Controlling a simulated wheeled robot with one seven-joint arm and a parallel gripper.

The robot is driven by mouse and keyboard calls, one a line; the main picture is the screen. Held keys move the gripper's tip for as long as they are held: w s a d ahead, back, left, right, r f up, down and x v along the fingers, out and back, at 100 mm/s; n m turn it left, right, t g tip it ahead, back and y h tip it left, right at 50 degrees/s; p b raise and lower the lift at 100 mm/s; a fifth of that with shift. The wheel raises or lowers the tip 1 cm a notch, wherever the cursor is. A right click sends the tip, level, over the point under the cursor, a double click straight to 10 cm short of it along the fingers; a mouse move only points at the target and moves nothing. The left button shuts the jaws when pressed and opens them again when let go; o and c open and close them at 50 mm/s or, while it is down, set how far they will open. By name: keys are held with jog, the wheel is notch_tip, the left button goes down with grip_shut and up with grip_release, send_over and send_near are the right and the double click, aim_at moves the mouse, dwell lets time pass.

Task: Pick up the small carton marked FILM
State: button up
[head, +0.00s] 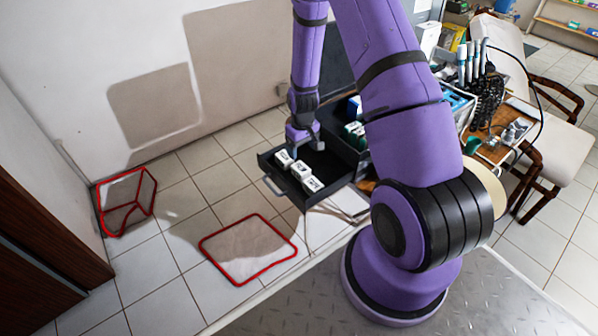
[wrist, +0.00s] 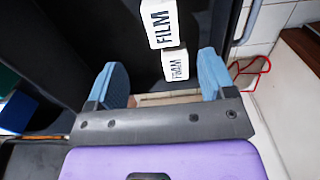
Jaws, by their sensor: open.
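A white carton marked FILM (wrist: 159,23) lies in the open black drawer, at the top of the wrist view. A smaller-looking white carton (wrist: 175,65) is just below it; its lettering is too blurred to read surely. In the head view, white cartons (head: 284,159) (head: 312,186) sit in a row in the drawer (head: 272,185); their print is unreadable there. My gripper (head: 304,140) is over the drawer's back part, pointing down. In the wrist view its blue fingers (wrist: 162,66) are spread apart with nothing gripped, the lower carton showing between them.
The drawer juts from a dark cabinet, with more boxes (head: 354,132) beside it. A red wire frame (head: 126,200) stands by the wall, and a red-edged mat (head: 248,250) lies on the tiles. A cluttered dental cart (head: 505,130) and chair are right.

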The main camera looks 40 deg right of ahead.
aim_at(301, 168)
notch_tip(301, 168, down, 10)
jog(key=shift+w+a+r, duration=0.1)
jog(key=shift+w+r, duration=0.05)
dwell(0.5)
jog(key=c, duration=1)
jog(key=shift+r, duration=0.1)
